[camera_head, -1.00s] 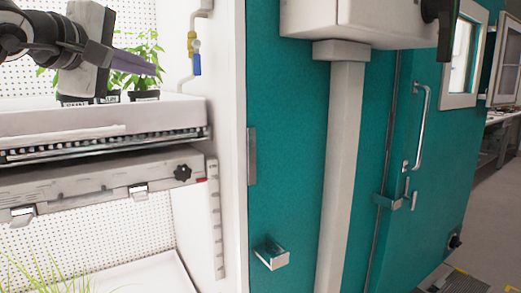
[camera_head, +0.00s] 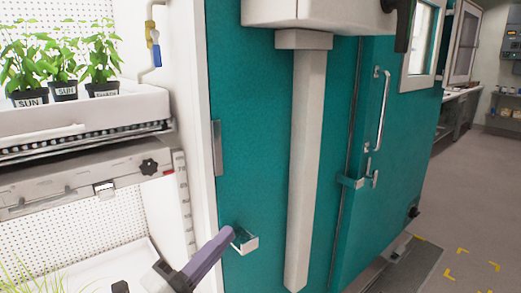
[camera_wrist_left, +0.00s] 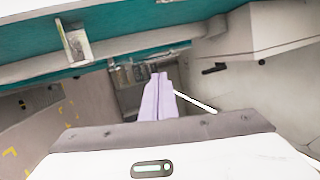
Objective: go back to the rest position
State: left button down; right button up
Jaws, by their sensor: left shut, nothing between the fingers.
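My left gripper (camera_head: 226,236) shows at the bottom middle of the head view, its purple fingers closed together and empty. Its tip is in front of or beside a small metal bracket (camera_head: 244,241) on the teal wall; I cannot tell whether they touch. In the left wrist view the shut fingers (camera_wrist_left: 158,80) point away over an open area. My right gripper is in neither view.
A grey post (camera_head: 304,170) and a teal door with a handle (camera_head: 383,110) are at centre. Open floor (camera_head: 470,210) lies at right.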

pick_arm(q)
jog(key=s+a+f+n+y, duration=0.2)
jog(key=f+n+y, duration=0.1)
jog(key=f+n, duration=0.25)
jog(key=s+a+f+n+y, duration=0.1)
jog(key=a+f+n+y, duration=0.2)
jog(key=f+n, duration=0.3)
jog(key=s+a+f+n+g+y+p, duration=0.2)
jog(key=s+f+n+g, duration=0.6)
jog(key=s+f, duration=1.3)
notch_tip(320, 180, down, 3)
jog(key=a+n+y, duration=0.1)
jog(key=n+y, duration=0.1)
jog(key=n, duration=0.2)
jog(key=shift+s+g, duration=0.3)
jog(key=shift+s, duration=0.1)
jog(key=shift+a+r, duration=0.1)
